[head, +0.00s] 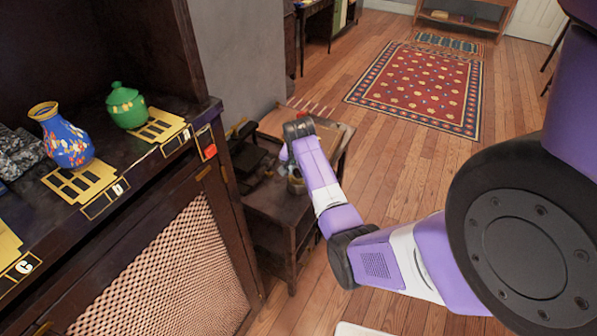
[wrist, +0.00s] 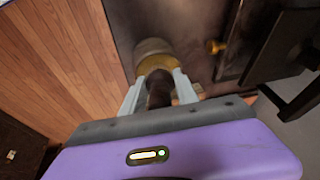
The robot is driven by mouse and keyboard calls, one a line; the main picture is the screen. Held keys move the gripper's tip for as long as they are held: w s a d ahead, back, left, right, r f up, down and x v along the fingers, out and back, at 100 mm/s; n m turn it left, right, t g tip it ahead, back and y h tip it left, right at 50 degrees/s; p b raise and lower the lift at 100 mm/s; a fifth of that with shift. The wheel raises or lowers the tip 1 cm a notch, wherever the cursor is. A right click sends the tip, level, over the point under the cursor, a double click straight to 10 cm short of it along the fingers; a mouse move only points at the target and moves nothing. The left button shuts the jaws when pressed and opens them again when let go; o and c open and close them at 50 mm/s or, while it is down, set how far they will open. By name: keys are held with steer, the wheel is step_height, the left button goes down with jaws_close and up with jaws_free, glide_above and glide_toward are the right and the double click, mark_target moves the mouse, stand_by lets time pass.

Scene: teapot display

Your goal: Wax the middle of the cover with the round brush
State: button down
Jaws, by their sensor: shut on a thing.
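My gripper (wrist: 157,84) is shut on the round brush (wrist: 157,65) in the wrist view. The brush has a dark brown handle between the fingers, a yellow collar and a pale round end pointing away from me. In the head view my gripper is at the small dark side table (head: 280,207), mostly hidden behind my forearm. Dark surface lies beyond the brush in the wrist view; I cannot tell whether the brush touches it. I cannot make out the cover clearly in either view.
A dark cabinet at left bears a blue patterned vase (head: 66,137) and a green lidded pot (head: 126,106). Dark items (head: 247,150) crowd the side table's left side. A red rug (head: 422,88) lies on open wooden floor. A brass knob (wrist: 215,47) shows beside the brush.

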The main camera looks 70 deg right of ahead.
steer(key=shift+r+p, duration=2.55)
steer(key=shift+r, duration=0.45)
steer(key=shift+f, duration=0.1)
